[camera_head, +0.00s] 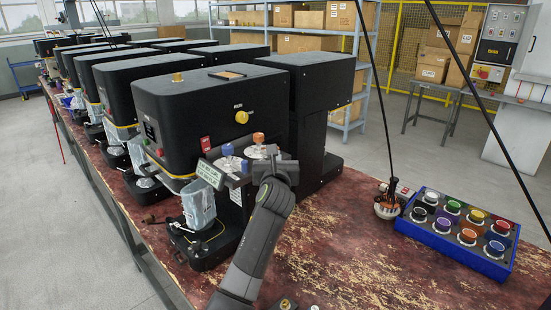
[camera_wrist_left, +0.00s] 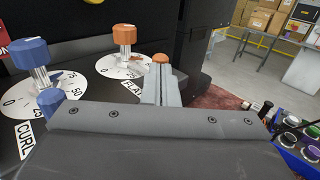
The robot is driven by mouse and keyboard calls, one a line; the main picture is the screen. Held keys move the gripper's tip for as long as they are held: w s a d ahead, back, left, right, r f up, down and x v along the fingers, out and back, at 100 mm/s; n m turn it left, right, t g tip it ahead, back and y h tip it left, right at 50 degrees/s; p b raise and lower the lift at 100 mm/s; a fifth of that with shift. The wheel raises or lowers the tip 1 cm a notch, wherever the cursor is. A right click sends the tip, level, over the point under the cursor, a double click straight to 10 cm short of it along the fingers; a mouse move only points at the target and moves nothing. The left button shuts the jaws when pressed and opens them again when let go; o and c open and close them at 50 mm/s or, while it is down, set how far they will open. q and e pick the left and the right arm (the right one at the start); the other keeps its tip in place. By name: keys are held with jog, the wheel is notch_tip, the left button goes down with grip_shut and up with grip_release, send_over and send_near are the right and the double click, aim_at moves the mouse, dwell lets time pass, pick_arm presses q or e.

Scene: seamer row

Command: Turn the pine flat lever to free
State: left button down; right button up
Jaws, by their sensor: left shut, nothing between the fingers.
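The near black seamer (camera_head: 215,105) has a panel with a blue dial knob (camera_head: 228,150) and an orange dial knob (camera_head: 258,138). In the left wrist view, the blue knob (camera_wrist_left: 30,54) stands over the CURL label (camera_wrist_left: 25,138). The orange knob (camera_wrist_left: 124,35) stands by a partly covered label starting FLA (camera_wrist_left: 131,87). A small blue lever knob (camera_wrist_left: 50,101) is at lower left. An orange lever end (camera_wrist_left: 162,58) shows just beyond the fingertips of my left gripper (camera_wrist_left: 162,75). This gripper is shut and empty; contact is unclear. The lever's shaft is hidden.
A blue tray (camera_head: 450,245) of several coloured round pots stands right on the worn red bench (camera_head: 340,235). A dark corded tool (camera_head: 388,205) stands beside it. More black machines (camera_head: 115,80) line the bench to the left. The bench between seamer and tray is clear.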

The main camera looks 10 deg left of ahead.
pick_arm(q)
jog(key=shift+w+d, duration=0.1)
jog(key=shift+d, duration=0.05)
jog(key=w+d, duration=0.3)
jog(key=w, duration=0.3)
jog(key=shift+w+d, duration=0.15)
jog(key=shift+w, duration=0.1)
dwell(1.6)
